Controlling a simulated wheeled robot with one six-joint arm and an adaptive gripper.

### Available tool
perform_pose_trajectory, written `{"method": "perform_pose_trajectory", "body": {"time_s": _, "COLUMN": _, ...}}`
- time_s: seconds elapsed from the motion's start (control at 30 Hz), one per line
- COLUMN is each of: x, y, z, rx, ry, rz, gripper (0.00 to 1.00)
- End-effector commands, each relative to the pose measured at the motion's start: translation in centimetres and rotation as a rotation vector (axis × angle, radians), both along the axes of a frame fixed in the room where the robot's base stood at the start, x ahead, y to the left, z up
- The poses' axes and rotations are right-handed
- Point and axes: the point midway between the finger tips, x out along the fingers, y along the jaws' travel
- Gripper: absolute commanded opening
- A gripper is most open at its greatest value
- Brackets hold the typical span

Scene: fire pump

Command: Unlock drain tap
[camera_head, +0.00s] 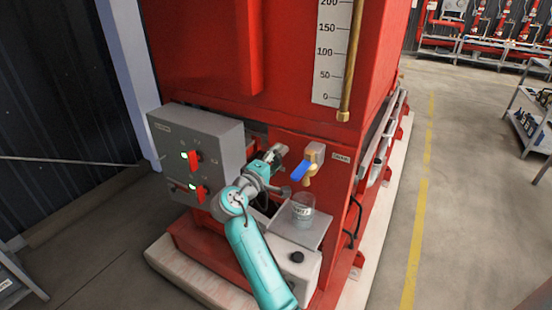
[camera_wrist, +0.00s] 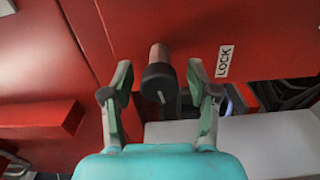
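The drain tap shows in the head view as a brass body (camera_head: 314,155) with a blue lever handle (camera_head: 299,171), on the red panel above a clear beaker. In the wrist view, a black round knob (camera_wrist: 159,80) on a copper-coloured stem stands out from the red panel, left of a white "LOCK" label (camera_wrist: 224,61). My gripper (camera_wrist: 160,72) is open, with one finger on each side of the knob and visible gaps between. In the head view my gripper (camera_head: 275,155) is left of the tap; it hides the knob there.
A grey control box (camera_head: 200,150) with red switches and green lights stands left of my gripper. The clear beaker (camera_head: 302,207) sits on a grey ledge (camera_head: 312,234) below the tap.

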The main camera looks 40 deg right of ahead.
Motion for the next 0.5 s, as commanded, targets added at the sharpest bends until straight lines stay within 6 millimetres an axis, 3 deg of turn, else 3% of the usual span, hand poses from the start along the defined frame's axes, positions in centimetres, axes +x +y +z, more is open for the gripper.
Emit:
{"method": "perform_pose_trajectory", "body": {"time_s": 0.27, "x": -0.1, "y": 0.3, "z": 0.0, "rx": 0.0, "ry": -0.001, "rz": 0.0, "gripper": 0.59}}
{"method": "perform_pose_trajectory", "body": {"time_s": 0.5, "x": -1.2, "y": 3.6, "z": -0.1, "rx": 0.0, "ry": 0.0, "rz": 0.004, "gripper": 0.59}}
